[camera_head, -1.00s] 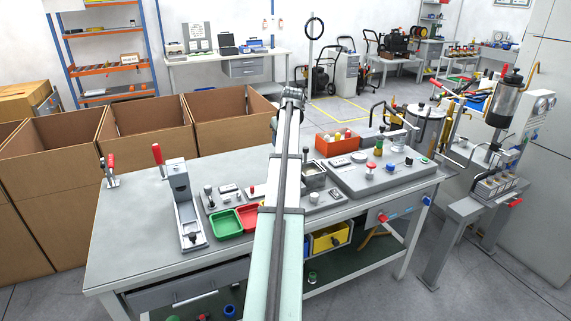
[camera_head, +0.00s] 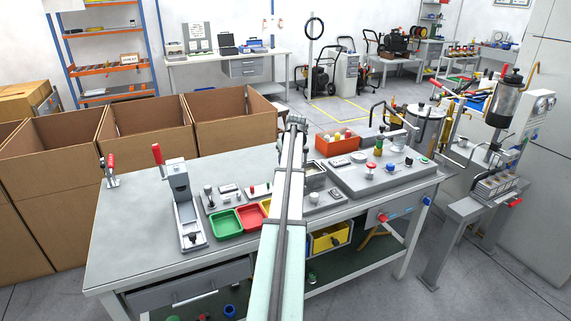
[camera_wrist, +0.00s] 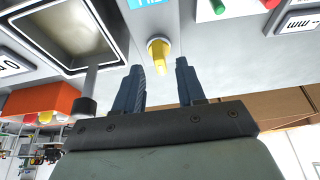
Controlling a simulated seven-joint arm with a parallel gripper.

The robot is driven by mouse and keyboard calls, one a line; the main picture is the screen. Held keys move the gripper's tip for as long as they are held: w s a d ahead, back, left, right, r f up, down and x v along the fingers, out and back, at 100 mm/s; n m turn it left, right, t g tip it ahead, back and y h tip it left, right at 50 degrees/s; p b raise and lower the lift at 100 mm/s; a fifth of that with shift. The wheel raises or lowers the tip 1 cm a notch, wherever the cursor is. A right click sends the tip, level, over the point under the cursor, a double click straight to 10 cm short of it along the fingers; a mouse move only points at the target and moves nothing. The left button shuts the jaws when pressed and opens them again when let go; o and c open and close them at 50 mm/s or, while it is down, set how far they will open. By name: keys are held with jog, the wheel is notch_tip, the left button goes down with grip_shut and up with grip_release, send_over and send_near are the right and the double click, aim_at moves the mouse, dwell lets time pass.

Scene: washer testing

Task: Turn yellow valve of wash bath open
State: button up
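The yellow valve (camera_wrist: 158,55) is a small yellow knob on a grey panel in the wrist view, just beyond the gap between my fingertips. My gripper (camera_wrist: 158,66) is open, with one dark finger on each side of the valve's line and nothing held. I cannot tell whether the tips touch the knob. The wash bath (camera_wrist: 113,36) is a grey rectangular basin left of the valve. In the head view my arm hides the valve and the gripper.
A grey post with a dark end (camera_wrist: 86,105) stands close left of my fingers. An orange box (camera_head: 337,150) of round items is nearby. Red and green trays (camera_head: 227,222) and a vertical clamp (camera_head: 185,210) stand left on the bench. A green knob (camera_wrist: 218,6) lies right of the valve.

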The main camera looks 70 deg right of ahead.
jog(key=shift+x, duration=1.3)
jog(key=shift+c, duration=0.3)
grip_shut()
